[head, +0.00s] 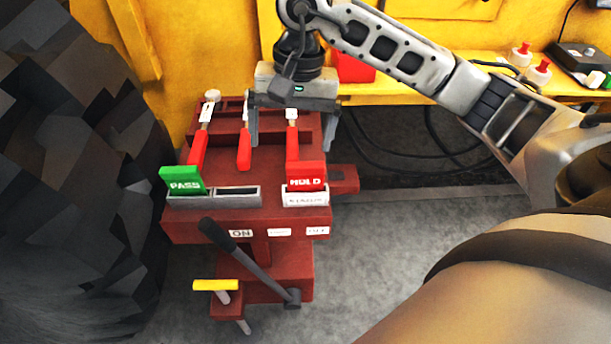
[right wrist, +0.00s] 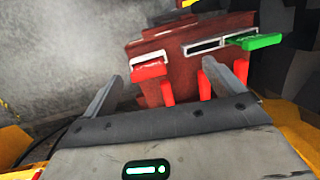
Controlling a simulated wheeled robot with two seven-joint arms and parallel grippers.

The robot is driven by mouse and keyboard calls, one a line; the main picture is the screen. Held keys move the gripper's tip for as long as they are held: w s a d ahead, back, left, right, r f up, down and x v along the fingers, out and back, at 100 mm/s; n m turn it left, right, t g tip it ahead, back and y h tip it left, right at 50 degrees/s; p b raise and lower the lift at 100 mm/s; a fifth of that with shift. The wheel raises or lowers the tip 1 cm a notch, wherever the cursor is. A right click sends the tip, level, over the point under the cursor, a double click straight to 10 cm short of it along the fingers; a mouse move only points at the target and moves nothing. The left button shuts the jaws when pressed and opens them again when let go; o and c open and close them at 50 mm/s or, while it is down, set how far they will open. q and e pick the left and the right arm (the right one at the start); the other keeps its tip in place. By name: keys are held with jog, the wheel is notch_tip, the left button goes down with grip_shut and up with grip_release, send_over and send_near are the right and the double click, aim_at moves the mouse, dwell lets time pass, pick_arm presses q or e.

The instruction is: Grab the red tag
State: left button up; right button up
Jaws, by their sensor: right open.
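The red tag (head: 305,178), with white lettering that looks like HOLD, stands upright in a white-fronted holder (head: 306,197) at the right front of the dark red fixture (head: 245,222). My right gripper (head: 291,146) is open and empty, fingers down, above the back of the fixture and behind the tag. In the right wrist view the red tag (right wrist: 149,71) shows beyond the fingers, between them and nearer the left one, with a visible gap. My left gripper is not in view.
A green PASS tag (head: 182,180) stands in a grey slot holder at the left. Several red-handled clamps (head: 244,148) rise behind the tags, close to my right gripper. A black lever (head: 250,262) slants across the front. A large dark faceted mass (head: 75,180) fills the left.

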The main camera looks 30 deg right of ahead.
aim_at(306, 172)
jog(key=shift+h, duration=0.9)
jog(key=d+f, duration=0.1)
jog(key=f, duration=0.1)
jog(key=d+f, duration=0.1)
jog(key=f, duration=0.2)
jog(key=d+f, duration=0.1)
jog(key=f, duration=0.2)
jog(key=shift+w+d+f+p, duration=0.15)
jog(key=shift+w+d+p, duration=0.15)
jog(key=shift+w+p, duration=0.1)
jog(key=shift+w+f+p, duration=0.15)
jog(key=shift+f+p, duration=0.15)
jog(key=shift+f, duration=1.2)
jog(key=shift+w+f+p, duration=0.15)
jog(key=shift+f+p, duration=0.15)
jog(key=shift+f, duration=1.2)
jog(key=c, duration=1.1)
